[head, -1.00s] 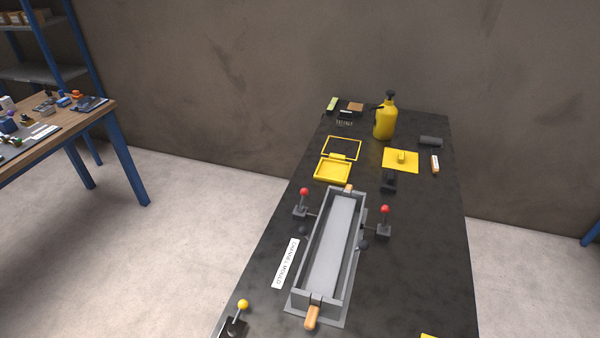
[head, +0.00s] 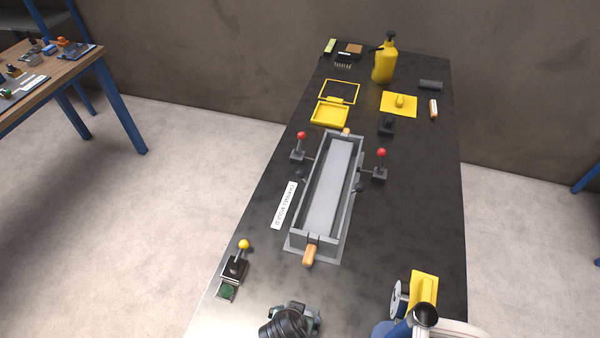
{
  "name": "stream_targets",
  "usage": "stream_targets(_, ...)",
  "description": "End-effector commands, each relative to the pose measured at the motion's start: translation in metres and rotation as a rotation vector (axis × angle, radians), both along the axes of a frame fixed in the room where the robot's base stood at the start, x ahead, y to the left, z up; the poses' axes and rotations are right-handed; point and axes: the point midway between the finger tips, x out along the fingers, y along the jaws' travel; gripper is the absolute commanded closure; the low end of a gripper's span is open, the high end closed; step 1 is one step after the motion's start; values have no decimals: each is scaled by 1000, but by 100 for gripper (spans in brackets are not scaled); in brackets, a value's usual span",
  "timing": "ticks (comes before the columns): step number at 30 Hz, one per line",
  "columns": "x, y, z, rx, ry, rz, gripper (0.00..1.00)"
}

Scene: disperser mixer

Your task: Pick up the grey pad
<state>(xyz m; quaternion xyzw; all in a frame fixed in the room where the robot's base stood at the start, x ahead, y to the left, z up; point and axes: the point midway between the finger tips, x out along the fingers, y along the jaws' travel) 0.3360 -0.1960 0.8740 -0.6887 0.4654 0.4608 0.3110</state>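A small dark grey block (head: 431,85), the loose thing that best fits the grey pad, lies at the back right of the dark table in the head view. It lies beyond a yellow plate with a raised grip (head: 398,104). A black and grey ribbed shape (head: 290,322) at the bottom edge seems to be my gripper. It is cut off by the frame, its fingers cannot be made out, and it is far from the grey block.
A long grey mould (head: 308,238) with wooden handles fills the table's middle, with red-knobbed levers beside it. A yellow spray bottle (head: 384,62) stands at the back. A yellow piece (head: 424,287) is at the front right, next to blue and white parts. The right strip is mostly clear.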

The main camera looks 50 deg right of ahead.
Motion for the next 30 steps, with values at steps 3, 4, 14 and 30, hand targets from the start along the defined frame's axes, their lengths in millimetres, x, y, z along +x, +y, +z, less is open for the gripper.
stream_targets(3, 2, -5, -12, 0, 0, 0, 0)
stream_targets(4, 3, -6, -14, 0, 1, 0, 0)
stream_targets(14, 3, -8, -20, -1, 0, 0, 0)
stream_targets(30, 4, -8, -20, -1, -1, 0, 78)
